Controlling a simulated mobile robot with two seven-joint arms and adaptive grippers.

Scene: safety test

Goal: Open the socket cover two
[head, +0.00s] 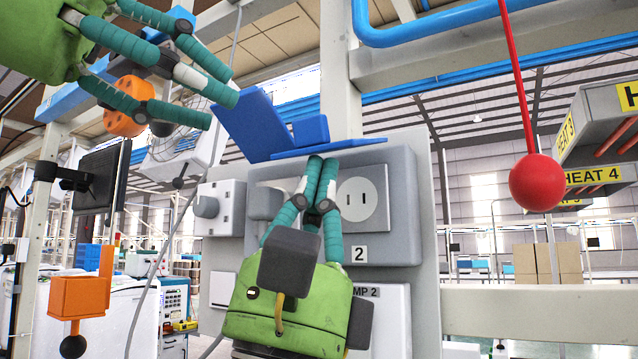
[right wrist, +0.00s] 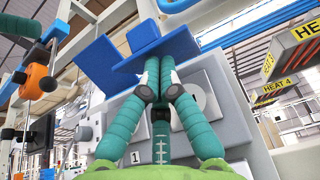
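A grey socket box (head: 385,248) labelled 2 is on the wall panel, with a round white socket (head: 362,199) on its face. A blue cover (head: 345,146) stands out above this box, seen almost edge-on; it also shows in the right wrist view (right wrist: 182,47). A second blue cover (head: 247,118) is tilted up to its left. My right gripper (head: 322,160) is in front of the box, its teal fingers pointing up and tips together just under the blue cover; contact is unclear. My left gripper (head: 222,108) is open and empty at upper left, fingers apart.
A box with a grey knob (head: 206,207) is left of the socket box. A red ball (head: 537,183) hangs on a red rod at right. A dark monitor (head: 102,177) is at left. Blue pipes (head: 430,28) run overhead.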

